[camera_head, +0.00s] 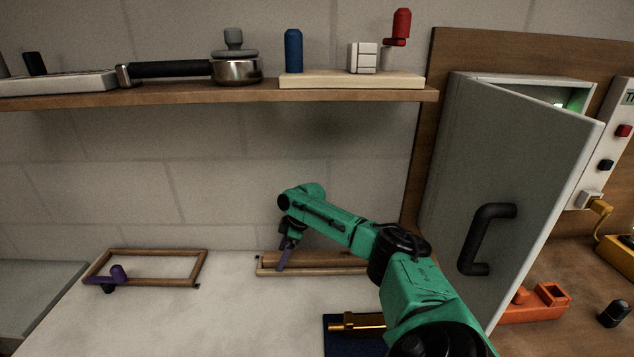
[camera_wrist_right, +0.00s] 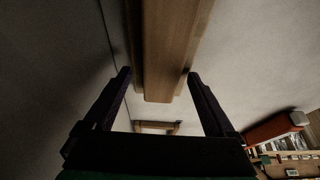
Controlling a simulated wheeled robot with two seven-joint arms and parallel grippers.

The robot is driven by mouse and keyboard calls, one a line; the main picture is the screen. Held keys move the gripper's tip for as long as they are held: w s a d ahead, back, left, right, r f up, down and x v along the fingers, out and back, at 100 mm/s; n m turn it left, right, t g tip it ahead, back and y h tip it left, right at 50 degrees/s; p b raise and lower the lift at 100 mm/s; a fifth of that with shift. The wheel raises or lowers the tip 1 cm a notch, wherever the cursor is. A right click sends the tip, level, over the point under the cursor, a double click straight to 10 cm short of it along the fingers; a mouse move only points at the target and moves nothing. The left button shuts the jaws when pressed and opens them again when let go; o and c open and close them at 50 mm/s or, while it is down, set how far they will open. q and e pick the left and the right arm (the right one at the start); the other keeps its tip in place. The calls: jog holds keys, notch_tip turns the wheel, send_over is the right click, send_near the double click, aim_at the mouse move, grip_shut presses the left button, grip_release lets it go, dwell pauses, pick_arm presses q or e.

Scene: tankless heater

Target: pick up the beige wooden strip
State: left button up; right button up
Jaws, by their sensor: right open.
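The beige wooden strip (camera_head: 325,259) lies at the back of the pale worktop against the wall, in or on a low wooden holder (camera_head: 320,272). My green right arm covers its right end. My right gripper (camera_head: 284,264) is at the strip's left part, purple fingers pointing down. In the right wrist view the strip (camera_wrist_right: 172,45) runs between the two open fingers (camera_wrist_right: 158,76), with a gap on each side. I cannot tell how far down the fingers reach.
A dark blue mat (camera_head: 345,345) with a brass part (camera_head: 358,322) is in front. The open grey door (camera_head: 510,170) stands right of my arm. A shelf (camera_head: 200,95) hangs above.

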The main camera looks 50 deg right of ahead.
jog(key=shift+s+r, duration=0.1)
jog(key=shift+s, duration=0.05)
jog(key=shift+f, duration=0.25)
grip_shut()
jog(key=shift+r, duration=0.15)
notch_tip(320, 180, up, 20)
jog(key=shift+r+b, duration=0.15)
jog(key=shift+b, duration=0.3)
